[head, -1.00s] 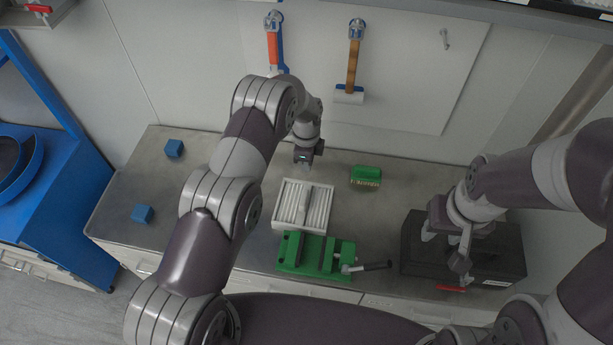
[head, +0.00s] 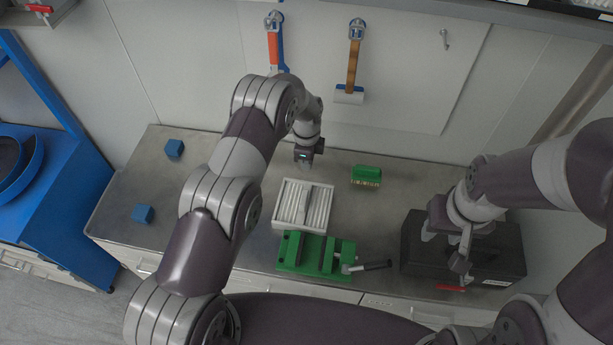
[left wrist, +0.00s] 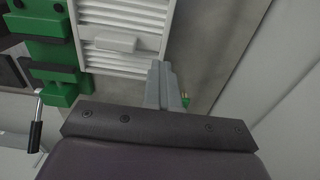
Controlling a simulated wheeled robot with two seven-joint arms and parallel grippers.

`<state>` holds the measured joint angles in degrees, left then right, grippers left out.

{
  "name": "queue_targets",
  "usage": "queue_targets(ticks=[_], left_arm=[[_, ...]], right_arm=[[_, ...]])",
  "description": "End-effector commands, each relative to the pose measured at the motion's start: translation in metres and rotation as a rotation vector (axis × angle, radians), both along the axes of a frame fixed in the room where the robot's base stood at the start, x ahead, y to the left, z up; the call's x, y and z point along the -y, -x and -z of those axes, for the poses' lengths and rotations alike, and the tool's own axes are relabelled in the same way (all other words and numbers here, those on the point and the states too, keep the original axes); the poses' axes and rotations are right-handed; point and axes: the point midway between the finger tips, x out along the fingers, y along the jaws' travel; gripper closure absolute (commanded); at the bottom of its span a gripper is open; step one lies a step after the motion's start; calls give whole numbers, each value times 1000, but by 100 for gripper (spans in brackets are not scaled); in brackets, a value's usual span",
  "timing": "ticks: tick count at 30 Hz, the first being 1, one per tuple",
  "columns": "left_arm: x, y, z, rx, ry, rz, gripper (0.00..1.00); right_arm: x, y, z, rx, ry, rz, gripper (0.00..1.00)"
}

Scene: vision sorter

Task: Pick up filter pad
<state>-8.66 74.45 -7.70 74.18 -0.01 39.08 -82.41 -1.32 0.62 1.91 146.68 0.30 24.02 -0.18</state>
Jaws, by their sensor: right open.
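The filter pad (head: 305,203) appears to be the small pale grey block lying on a white slatted tray (head: 326,231) in the middle of the bench. It also shows in the left wrist view (left wrist: 116,44), lying flat across the slats. My left gripper (head: 305,163) is above the bench just behind the tray, apart from the pad. In the left wrist view its fingers (left wrist: 163,85) are side by side with no visible gap, holding nothing I can see. My right gripper (head: 447,250) is open and empty over a black case (head: 500,258) at the right.
A green vise (head: 310,256) with a dark handle stands in front of the tray. A green brush (head: 366,176) lies behind it to the right. Two blue cubes (head: 174,148) (head: 143,213) rest on the left, where the bench is mostly clear. The wall panel is close behind.

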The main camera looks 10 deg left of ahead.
Motion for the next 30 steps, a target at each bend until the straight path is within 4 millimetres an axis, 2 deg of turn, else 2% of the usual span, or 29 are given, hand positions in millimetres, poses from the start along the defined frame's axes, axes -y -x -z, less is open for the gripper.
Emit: queue_targets(ticks=[5, 9, 11, 12, 20, 23, 26, 28, 30], left_arm=[[0, 0, 0, 0, 0, 0, 99], [0, 0, 0, 0, 0, 0, 54], [0, 0, 0, 0, 0, 0, 34], [0, 0, 0, 0, 0, 0, 28], [0, 0, 0, 0, 0, 0, 28], [0, -1, -5, 3, 0, 0, 28], [0, -1, -19, 6, 1, 0, 28], [-3, -4, -30, 8, 1, -1, 28], [-5, -6, -50, 7, 1, 1, 28]], right_arm=[[0, 0, 0, 0, 0, 0, 57], [0, 0, 0, 0, 0, 0, 57], [0, 0, 0, 0, 0, 0, 57], [0, 0, 0, 0, 0, 0, 57], [0, 0, 0, 0, 0, 0, 57], [0, 0, 7, 0, 0, 0, 57], [0, 0, 21, 0, 0, 0, 57], [0, 0, 44, 0, 0, 0, 57], [0, 0, 55, -1, 0, 0, 57]])
